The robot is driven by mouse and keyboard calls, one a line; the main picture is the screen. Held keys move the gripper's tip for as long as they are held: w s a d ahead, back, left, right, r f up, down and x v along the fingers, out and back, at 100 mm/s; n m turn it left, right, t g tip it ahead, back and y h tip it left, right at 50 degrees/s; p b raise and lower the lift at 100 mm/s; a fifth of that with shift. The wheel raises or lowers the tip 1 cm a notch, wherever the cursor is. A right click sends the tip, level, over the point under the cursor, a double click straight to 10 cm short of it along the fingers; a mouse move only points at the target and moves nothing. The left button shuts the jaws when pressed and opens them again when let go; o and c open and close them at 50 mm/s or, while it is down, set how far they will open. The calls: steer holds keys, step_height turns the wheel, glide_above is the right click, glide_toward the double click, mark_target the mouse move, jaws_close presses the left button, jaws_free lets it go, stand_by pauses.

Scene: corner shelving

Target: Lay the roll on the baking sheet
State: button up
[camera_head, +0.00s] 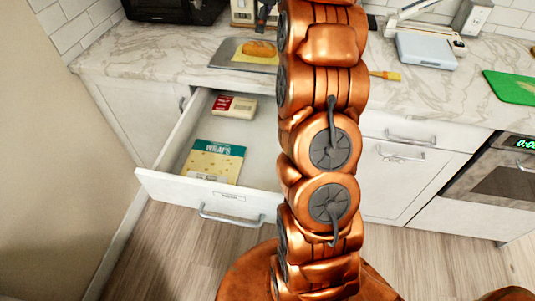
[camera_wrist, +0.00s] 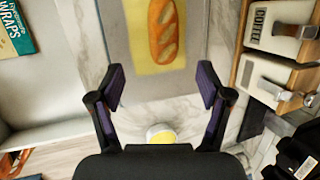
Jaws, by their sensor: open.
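The roll (camera_head: 259,49), a golden-brown scored loaf, lies on a yellow sheet on the grey baking sheet (camera_head: 222,53) on the counter. The wrist view shows the roll (camera_wrist: 162,30) at the top, with a bare part of the baking sheet (camera_wrist: 113,32) to its left. My gripper (camera_wrist: 163,85) is open and empty, with its fingers spread below the roll in that view. The roll is apart from both fingers. In the head view my arm hides the baking sheet's right part, and only a dark bit of my gripper (camera_head: 265,18) shows.
An open drawer (camera_head: 210,192) below holds a wraps box (camera_head: 213,162) and a red-and-white box (camera_head: 234,107). A coffee canister (camera_wrist: 278,30) stands to the right in the wrist view. A round white-and-yellow object (camera_wrist: 161,134) shows between the finger bases. A green board (camera_head: 512,87) lies far right.

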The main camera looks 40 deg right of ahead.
steer(key=s+a+f+n+g+y, duration=0.1)
steer(key=s+a+n, duration=0.65)
steer(key=a, duration=0.35)
steer(key=s+a+f+n+g, duration=0.1)
steer(key=s+a+n+g, duration=0.1)
steer(key=s+a+n, duration=0.65)
steer(key=s+a+f+n+g, duration=0.1)
steer(key=s+a+f+n, duration=0.2)
steer(key=s, duration=0.6)
steer(key=s+a+f+n+g, duration=0.1)
steer(key=s+a+f+n, duration=0.2)
steer(key=s, duration=0.6)
steer(key=s+a+f+n+g, duration=0.1)
steer(key=s+a+f+n, duration=0.1)
steer(key=s+a+n, duration=0.3)
steer(key=s, duration=0.4)
steer(key=shift+s+a+f+n, duration=0.3)
steer(key=shift+a+f, duration=0.1)
